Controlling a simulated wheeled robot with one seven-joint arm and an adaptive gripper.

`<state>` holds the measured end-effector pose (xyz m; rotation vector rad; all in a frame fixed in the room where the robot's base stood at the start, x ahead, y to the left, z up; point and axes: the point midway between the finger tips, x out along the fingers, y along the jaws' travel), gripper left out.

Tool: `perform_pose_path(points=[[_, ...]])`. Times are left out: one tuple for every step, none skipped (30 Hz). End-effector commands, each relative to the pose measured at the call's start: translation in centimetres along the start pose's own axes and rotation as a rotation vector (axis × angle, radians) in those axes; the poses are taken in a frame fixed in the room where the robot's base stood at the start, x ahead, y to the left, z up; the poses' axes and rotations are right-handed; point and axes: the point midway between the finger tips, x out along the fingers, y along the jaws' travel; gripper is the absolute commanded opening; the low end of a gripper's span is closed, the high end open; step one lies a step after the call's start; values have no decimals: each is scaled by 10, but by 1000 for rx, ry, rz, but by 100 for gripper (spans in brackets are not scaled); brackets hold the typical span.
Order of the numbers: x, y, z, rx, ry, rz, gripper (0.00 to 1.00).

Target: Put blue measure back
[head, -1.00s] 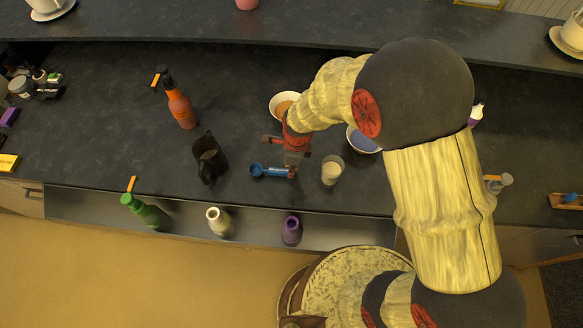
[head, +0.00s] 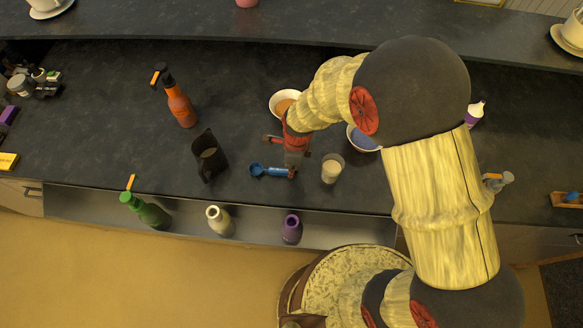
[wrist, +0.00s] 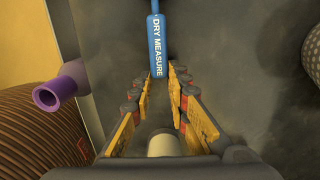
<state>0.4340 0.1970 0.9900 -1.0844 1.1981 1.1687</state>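The blue measure is a small scoop with a round cup (head: 256,169) and a straight handle (head: 277,172) lying on the dark counter near its front edge. In the wrist view its handle (wrist: 157,45) reads DRY MEASURE, and the handle's end lies at the fingertips; the cup is out of that view. My gripper (head: 291,172) is low over the counter at the handle's end. In the wrist view its fingers (wrist: 159,72) are apart, one on each side of the handle's end, with a narrow gap showing. I see no firm grip on it.
A glass of pale contents (head: 332,169) stands just right of my gripper. A dark pitcher (head: 209,156) is to the left. Bowls (head: 284,98) (head: 364,137) sit behind.

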Motion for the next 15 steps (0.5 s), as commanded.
perform_pose_path(points=[[0,0,0,0,0,0,21],[0,0,0,0,0,0,22],[0,0,0,0,0,0,22],[0,0,0,0,0,0,22],[0,0,0,0,0,0,22],[0,0,0,0,0,0,22],[0,0,0,0,0,0,22],[0,0,0,0,0,0,22],[0,0,0,0,0,0,22],[0,0,0,0,0,0,22],[0,0,0,0,0,0,22],[0,0,0,0,0,0,22],[0,0,0,0,0,0,22],[0,0,0,0,0,0,22],[0,0,0,0,0,0,24]])
